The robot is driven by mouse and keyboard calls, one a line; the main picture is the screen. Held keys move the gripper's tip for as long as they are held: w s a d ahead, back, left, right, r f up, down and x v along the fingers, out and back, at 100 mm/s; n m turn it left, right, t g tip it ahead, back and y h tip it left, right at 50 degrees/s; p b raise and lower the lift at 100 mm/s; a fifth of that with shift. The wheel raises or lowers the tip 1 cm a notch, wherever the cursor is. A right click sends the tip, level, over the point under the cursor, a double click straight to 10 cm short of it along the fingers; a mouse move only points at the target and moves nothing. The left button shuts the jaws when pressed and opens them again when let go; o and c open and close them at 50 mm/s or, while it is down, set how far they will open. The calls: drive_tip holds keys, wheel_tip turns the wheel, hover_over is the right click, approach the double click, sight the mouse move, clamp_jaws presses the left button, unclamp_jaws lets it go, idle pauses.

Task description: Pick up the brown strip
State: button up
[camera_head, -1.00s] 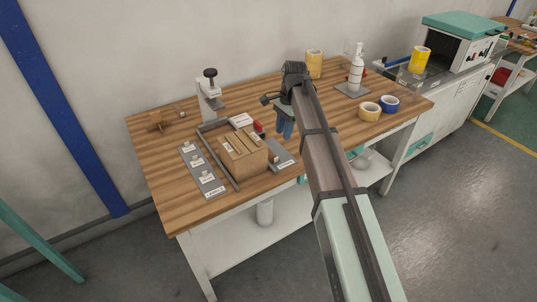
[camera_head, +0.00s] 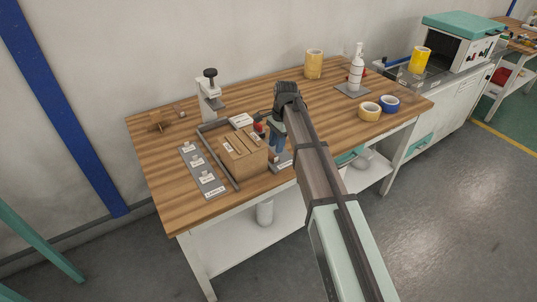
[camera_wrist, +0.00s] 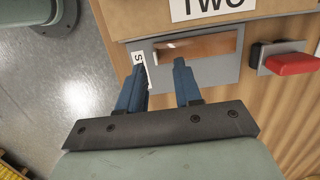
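The brown strip (camera_wrist: 200,46) shows in the wrist view as a flat, glossy band on a grey plate (camera_wrist: 226,70), beside the wooden box (camera_wrist: 120,18). My gripper (camera_wrist: 160,66) points down over this plate with its two blue fingers apart and nothing between them. Its fingertips are at the near side of the strip, and I cannot tell whether they touch the plate. In the head view my gripper (camera_head: 277,152) stands at the right side of the wooden box (camera_head: 243,158). The strip cannot be made out there.
A red-handled part (camera_wrist: 291,64) lies right of the plate. A grey label board (camera_head: 203,172) lies left of the box. A clamp stand (camera_head: 209,95) stands behind. Tape rolls (camera_head: 370,111) and a white bottle (camera_head: 356,70) are further right. The table's front edge is close to my gripper.

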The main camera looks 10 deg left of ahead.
drive_tip(key=shift+s+d+f, duration=0.1)
drive_tip(key=shift+s+f, duration=0.1)
drive_tip(key=shift+f, duration=1.1)
drive_tip(key=shift+s+d+f, duration=0.1)
drive_tip(key=shift+s+f, duration=0.05)
drive_tip(key=shift+f, duration=1.1)
drive_tip(key=shift+c, duration=0.5)
clamp_jaws()
